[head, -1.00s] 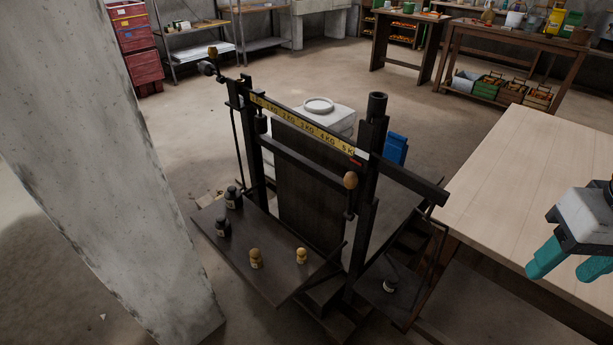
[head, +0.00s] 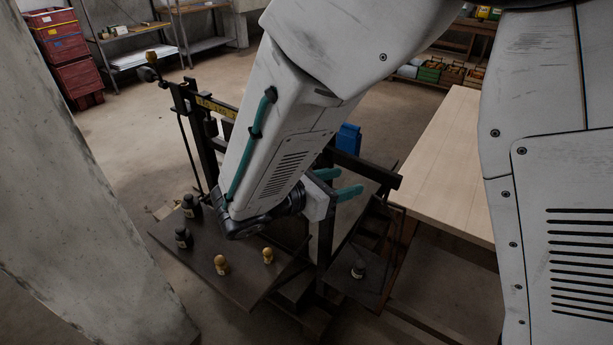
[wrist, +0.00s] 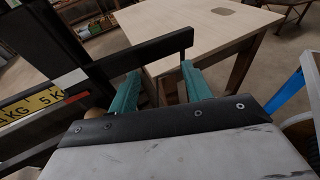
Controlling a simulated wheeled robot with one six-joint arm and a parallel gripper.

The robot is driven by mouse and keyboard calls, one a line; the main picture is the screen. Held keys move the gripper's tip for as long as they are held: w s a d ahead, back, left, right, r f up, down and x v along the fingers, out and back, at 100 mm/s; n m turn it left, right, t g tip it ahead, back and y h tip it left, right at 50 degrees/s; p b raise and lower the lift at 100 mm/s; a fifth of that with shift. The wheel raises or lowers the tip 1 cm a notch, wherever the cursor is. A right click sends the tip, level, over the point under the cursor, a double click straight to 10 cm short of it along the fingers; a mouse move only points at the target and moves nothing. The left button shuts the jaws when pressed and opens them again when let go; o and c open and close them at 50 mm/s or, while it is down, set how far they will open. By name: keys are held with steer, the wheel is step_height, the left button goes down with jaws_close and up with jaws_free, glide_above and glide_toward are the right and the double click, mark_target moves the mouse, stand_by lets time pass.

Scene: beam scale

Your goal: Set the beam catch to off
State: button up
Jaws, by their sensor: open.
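The beam scale stands in the middle of the head view, its yellow-marked beam (head: 215,106) largely covered by my arm. In the wrist view the yellow kilogram strip (wrist: 35,103) is at the left and the dark bar (wrist: 145,52) runs across beyond my fingers. The beam catch with its wooden knob is hidden behind my arm in the head view. A brown rounded piece (wrist: 94,112), perhaps that knob, shows partly beside my left finger in the wrist view. My gripper (head: 338,183) is open and empty by the beam's right end; its teal fingers also show in the wrist view (wrist: 160,88).
Another dark weight (head: 358,268) sits on the right plate. A pale wooden table (head: 440,150) is at the right, a concrete pillar (head: 70,190) at the left.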

steer(key=w+a+f+n+t+y, duration=0.1)
steer(key=a+f+n+t, duration=0.15)
steer(key=a+n, duration=0.2)
steer(key=a+f+n+t+y, duration=0.1)
steer(key=a+f+n+t, duration=0.1)
steer(key=a+n+t, duration=0.3)
steer(key=shift+m+g, duration=0.55)
steer(key=shift+m, duration=0.4)
steer(key=x, duration=0.4)
steer(key=a+x, duration=0.1)
steer(key=x, duration=0.2)
steer(key=shift+w, duration=0.5)
jaws_close()
steer(key=shift+d, duration=0.1)
